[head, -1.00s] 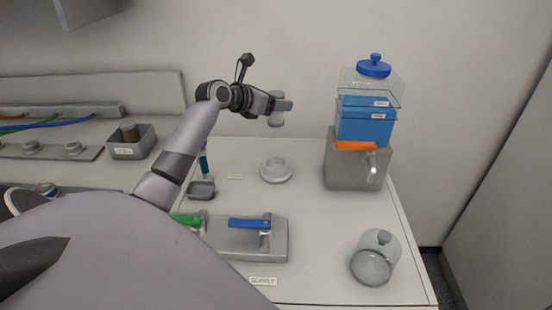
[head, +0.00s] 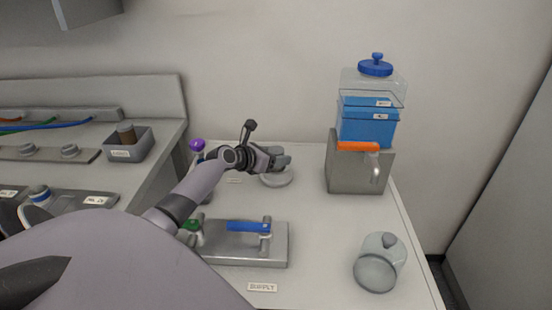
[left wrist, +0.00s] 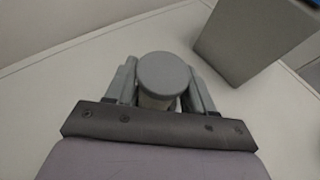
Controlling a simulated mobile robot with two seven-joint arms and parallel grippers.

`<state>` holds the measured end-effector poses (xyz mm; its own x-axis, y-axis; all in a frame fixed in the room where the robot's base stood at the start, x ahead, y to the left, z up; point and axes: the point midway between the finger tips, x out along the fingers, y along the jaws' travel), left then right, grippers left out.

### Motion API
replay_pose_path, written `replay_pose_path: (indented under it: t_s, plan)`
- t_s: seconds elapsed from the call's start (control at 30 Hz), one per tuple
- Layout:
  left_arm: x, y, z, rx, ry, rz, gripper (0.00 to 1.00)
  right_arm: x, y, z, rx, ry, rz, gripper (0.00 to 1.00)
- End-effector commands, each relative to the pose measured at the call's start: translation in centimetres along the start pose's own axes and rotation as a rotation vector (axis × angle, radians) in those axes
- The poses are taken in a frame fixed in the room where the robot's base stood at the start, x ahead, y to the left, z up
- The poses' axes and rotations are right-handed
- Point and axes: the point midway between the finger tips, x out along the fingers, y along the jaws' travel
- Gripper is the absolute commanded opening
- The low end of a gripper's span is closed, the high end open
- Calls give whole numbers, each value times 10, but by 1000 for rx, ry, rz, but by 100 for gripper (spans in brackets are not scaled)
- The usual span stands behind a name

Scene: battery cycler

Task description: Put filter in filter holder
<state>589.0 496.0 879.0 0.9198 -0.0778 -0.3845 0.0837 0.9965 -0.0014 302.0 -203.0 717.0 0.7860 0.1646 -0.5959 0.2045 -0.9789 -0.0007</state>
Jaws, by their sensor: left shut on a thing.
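My left gripper (head: 282,161) is shut on the filter, a grey cylinder with a round flat top; the filter (left wrist: 165,75) shows between the fingers in the left wrist view. The round pale-grey filter holder (head: 277,181) sits on the white table, and the gripper is right over it, covering its upper part in the head view. I cannot tell whether the filter touches the holder or is above it. In the left wrist view the holder is not visible. My right gripper is not in view.
A grey stand with blue box and clear jar (head: 358,165) is to the right. A valve block (head: 245,250) with green and blue handles is in front. A purple-topped item (head: 197,145) is left of the arm. Table between is clear.

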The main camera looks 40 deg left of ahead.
Motion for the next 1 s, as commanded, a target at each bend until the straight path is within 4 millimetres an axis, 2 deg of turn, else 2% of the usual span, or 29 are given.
replay_pose_path:
  t_s: [0.27,0.3,0.37,0.4,0.77,1.0]
  plan:
    - [0,0,0,0,-2,0,23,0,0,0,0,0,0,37]
    - [1,0,-1,1,-1,0,57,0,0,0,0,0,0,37]
    - [0,0,0,1,-1,1,76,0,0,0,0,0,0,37]
    - [0,0,0,1,-1,1,79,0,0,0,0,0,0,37]
    - [-2,0,2,2,-1,0,79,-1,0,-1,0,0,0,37]
    - [-29,0,2,3,1,0,79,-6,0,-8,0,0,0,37]
